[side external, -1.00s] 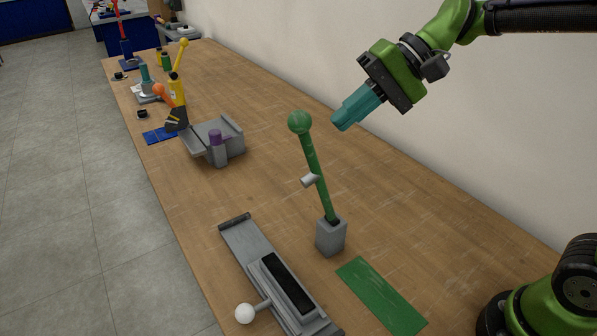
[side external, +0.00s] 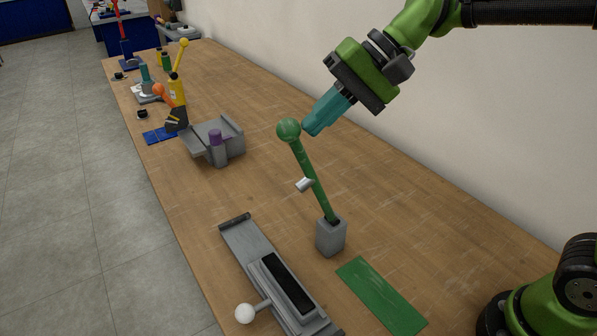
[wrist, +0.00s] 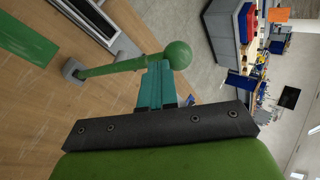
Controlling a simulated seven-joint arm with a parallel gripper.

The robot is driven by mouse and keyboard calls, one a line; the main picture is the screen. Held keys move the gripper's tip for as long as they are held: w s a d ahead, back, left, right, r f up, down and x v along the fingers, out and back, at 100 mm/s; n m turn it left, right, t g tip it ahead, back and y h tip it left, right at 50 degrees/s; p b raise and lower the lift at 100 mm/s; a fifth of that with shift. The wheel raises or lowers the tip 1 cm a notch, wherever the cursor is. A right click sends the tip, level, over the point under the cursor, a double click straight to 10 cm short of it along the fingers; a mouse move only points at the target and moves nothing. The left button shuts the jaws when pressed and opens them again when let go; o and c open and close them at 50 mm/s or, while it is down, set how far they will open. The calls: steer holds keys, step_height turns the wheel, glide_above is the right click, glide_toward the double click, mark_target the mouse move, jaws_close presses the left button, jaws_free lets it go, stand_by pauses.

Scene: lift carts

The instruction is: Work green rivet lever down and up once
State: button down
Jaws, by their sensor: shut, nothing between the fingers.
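The green lever (side external: 313,180) stands on a grey block base (side external: 331,238) and leans up and to the left, with a green ball knob (side external: 288,130) on top and a short grey cylinder (side external: 305,185) partway along it. My gripper (side external: 308,131) is shut and empty, its teal fingertips right beside the knob on its right side; they look to be touching it or nearly so. In the wrist view the knob (wrist: 178,55) sits just beyond the fingertips (wrist: 158,64), and the lever (wrist: 115,68) runs left to its base.
A grey slide fixture (side external: 255,247) with a white ball handle (side external: 244,313) lies in front. A green plate (side external: 382,296) lies near the base. A grey fixture with a purple cylinder (side external: 215,138) and a yellow lever (side external: 178,80) stand farther back. Bare wood surrounds the lever.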

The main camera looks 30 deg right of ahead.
steer(key=a+f+n+h, duration=0.1)
steer(key=a+f+h, duration=0.45)
steer(key=a, duration=0.35)
steer(key=a+f+h, duration=0.4)
steer(key=a+f, duration=0.3)
steer(key=a, duration=0.1)
steer(key=a+f, duration=0.3)
steer(key=f, duration=0.6)
steer(key=shift+a, duration=0.15)
steer(key=shift+f+y, duration=0.2)
steer(key=shift+y, duration=0.05)
